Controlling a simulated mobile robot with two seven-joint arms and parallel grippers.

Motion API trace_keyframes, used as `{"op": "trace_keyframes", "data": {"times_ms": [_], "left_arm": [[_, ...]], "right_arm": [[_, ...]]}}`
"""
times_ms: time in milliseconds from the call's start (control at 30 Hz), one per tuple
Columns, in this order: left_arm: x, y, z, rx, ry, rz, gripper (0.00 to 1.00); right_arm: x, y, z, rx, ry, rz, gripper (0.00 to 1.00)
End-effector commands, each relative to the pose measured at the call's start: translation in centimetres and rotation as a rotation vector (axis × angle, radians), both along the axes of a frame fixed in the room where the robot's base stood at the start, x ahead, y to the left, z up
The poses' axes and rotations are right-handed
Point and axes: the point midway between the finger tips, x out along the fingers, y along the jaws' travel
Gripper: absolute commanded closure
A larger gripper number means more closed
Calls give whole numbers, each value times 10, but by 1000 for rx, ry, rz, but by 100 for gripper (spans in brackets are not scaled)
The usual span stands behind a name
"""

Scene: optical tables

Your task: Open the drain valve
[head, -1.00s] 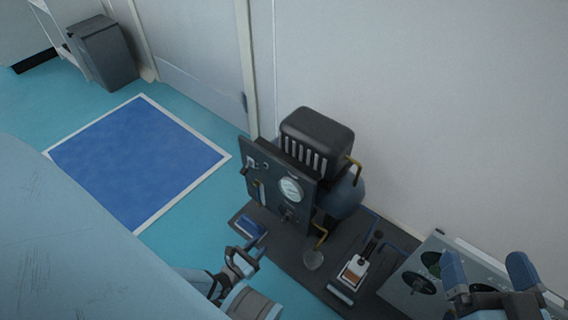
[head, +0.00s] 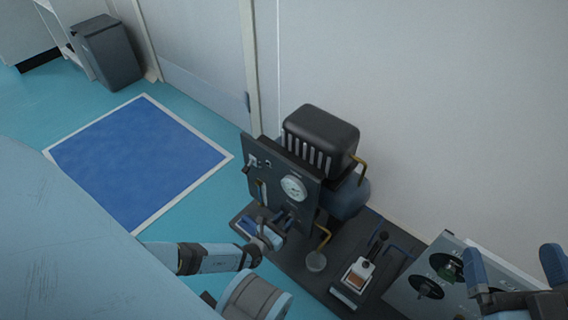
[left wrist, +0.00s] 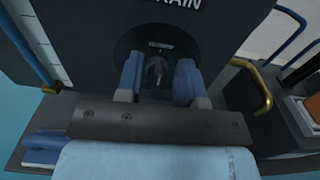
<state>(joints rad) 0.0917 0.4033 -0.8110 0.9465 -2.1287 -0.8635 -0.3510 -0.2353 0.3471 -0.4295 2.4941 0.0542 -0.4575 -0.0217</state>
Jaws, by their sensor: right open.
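The drain valve (left wrist: 156,72) is a small grey metal knob or lever on a round dark plate, under a label whose visible letters read "RAIN", in the left wrist view. It sits low on the dark upright panel (head: 262,170) that carries a round white gauge (head: 294,188). My left gripper (head: 276,226) is at the panel's lower part. In the left wrist view its two blue fingers (left wrist: 158,82) stand on either side of the valve, with gaps visible, so it is open around it. My right gripper (head: 515,266) is open and empty at the lower right.
A black ribbed unit (head: 322,135) and a blue tank (head: 347,197) stand behind the panel. A brass pipe (head: 324,238) bends down over a small round cup (head: 316,261).

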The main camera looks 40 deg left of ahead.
Motion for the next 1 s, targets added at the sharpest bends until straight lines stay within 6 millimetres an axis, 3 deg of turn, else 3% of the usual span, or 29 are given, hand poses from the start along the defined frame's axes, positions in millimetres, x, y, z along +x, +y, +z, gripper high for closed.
{"op": "trace_keyframes", "data": {"times_ms": [67,200,233,667,1000], "left_arm": [[0,0,0,0,0,0,66],[0,0,0,0,0,0,98],[0,0,0,0,0,0,100],[0,-1,0,53,-4,1,100],[-1,-5,-1,296,-24,1,100]], "right_arm": [[0,0,1,1,-1,0,1],[0,0,1,1,-2,0,1],[0,0,1,1,-2,0,1],[0,0,2,7,-2,-2,1],[1,0,1,6,1,-3,1]]}}
